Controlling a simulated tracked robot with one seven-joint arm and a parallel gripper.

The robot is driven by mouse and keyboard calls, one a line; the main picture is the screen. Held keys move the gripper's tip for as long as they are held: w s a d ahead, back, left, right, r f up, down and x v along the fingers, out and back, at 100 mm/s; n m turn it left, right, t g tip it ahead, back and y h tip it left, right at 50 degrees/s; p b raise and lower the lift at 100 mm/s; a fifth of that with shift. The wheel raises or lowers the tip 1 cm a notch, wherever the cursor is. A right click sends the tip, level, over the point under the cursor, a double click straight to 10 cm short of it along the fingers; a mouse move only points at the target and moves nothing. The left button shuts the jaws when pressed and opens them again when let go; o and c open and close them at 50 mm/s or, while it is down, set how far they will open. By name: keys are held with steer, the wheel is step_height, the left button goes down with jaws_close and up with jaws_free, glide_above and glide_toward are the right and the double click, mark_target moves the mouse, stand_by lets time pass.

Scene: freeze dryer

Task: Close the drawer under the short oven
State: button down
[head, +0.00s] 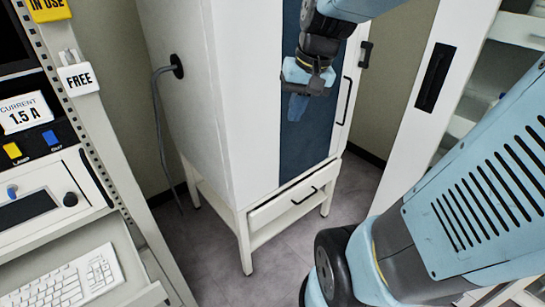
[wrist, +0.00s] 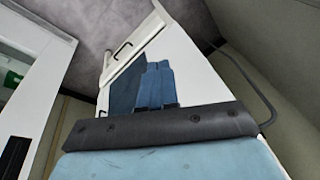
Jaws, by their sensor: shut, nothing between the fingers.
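The short oven is a tall white cabinet (head: 220,85) with a dark blue door panel, standing on a white legged frame in the head view. Its drawer (head: 267,214) is a shallow white box under the door with a black bar handle (head: 304,196). I cannot tell exactly how far the drawer stands out. My gripper (head: 297,106) is in front of the upper door, well above the drawer and apart from it. Its blue fingers are together and empty. The wrist view shows the fingers (wrist: 157,82) against the oven (wrist: 190,65), seen upside down.
A rack with instruments and a keyboard (head: 65,284) stands at the left. A white cabinet (head: 420,110) with a black recessed handle stands at the right. Grey floor (head: 205,252) is clear before the oven. A grey cable (head: 156,120) hangs from the oven's left side.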

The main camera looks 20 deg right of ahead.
steer(key=w+d+f+m+y, duration=0.35)
steer(key=w+f, duration=0.25)
steer(key=f, duration=0.3)
steer(key=w+d+f+m+y, duration=0.35)
steer(key=w+d+f, duration=0.2)
steer(key=f, duration=0.35)
steer(key=w+d+f+m+y, duration=0.35)
steer(key=w+f+m, duration=0.2)
steer(key=f, duration=0.35)
steer(key=d+f+m+t, duration=0.3)
steer(key=d+f+t, duration=0.1)
steer(key=f, duration=0.4)
steer(key=d+f+m+t, duration=0.3)
steer(key=d+f+m, duration=0.1)
steer(key=f, duration=0.4)
steer(key=m+t+h, duration=0.6)
steer(key=m+t, duration=0.1)
steer(key=m, duration=0.3)
glide_toward(300, 189)
steer(key=x, duration=0.6)
steer(key=shift+w+a+r, duration=0.15)
steer(key=shift+w, duration=0.25)
steer(key=x, duration=0.3)
steer(key=shift+w+a, duration=0.15)
steer(key=shift+w, duration=0.2)
steer(key=shift+w+a+r, duration=0.1)
steer(key=shift+w+r, duration=0.1)
